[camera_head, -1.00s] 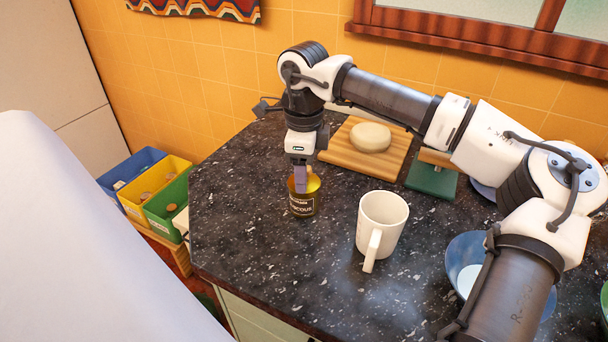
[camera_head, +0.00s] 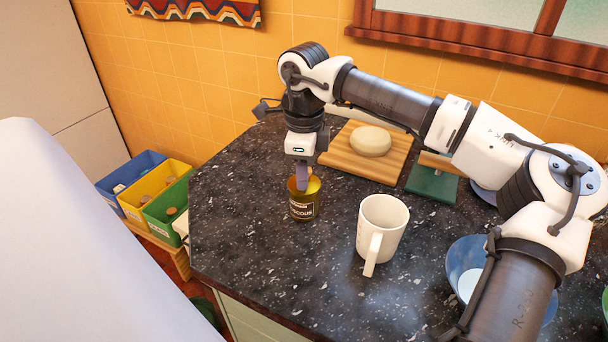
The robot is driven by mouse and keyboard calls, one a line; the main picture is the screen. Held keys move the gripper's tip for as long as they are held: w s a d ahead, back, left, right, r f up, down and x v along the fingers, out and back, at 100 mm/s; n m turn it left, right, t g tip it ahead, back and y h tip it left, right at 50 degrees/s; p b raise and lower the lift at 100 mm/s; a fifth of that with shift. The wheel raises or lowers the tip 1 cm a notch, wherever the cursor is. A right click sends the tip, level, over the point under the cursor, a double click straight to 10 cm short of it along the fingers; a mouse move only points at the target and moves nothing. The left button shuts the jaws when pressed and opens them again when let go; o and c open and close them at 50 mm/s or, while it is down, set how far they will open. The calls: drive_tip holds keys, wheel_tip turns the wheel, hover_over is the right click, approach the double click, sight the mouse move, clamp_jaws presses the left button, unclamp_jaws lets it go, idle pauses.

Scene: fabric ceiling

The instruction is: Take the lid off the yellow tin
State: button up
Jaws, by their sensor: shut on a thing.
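The yellow tin (camera_head: 304,205) stands upright on the dark speckled counter, with a dark label on its front. Its gold-yellow lid (camera_head: 313,186) is on top of it. My gripper (camera_head: 301,184) points straight down over the tin and is shut on the lid. The fingers cover part of the lid, and I cannot tell whether there is a gap between lid and tin.
A white mug (camera_head: 384,225) stands close to the right of the tin. Behind are a wooden board (camera_head: 345,160) with a round pale loaf or cheese (camera_head: 371,140) and a green block (camera_head: 432,181). A blue bowl (camera_head: 463,255) is at right. Coloured bins (camera_head: 160,190) stand left, off the counter.

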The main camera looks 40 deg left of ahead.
wheel_tip(320, 180, up, 19)
drive_tip(key=b, duration=0.1)
drive_tip(key=shift+r, duration=0.2)
idle(0.3)
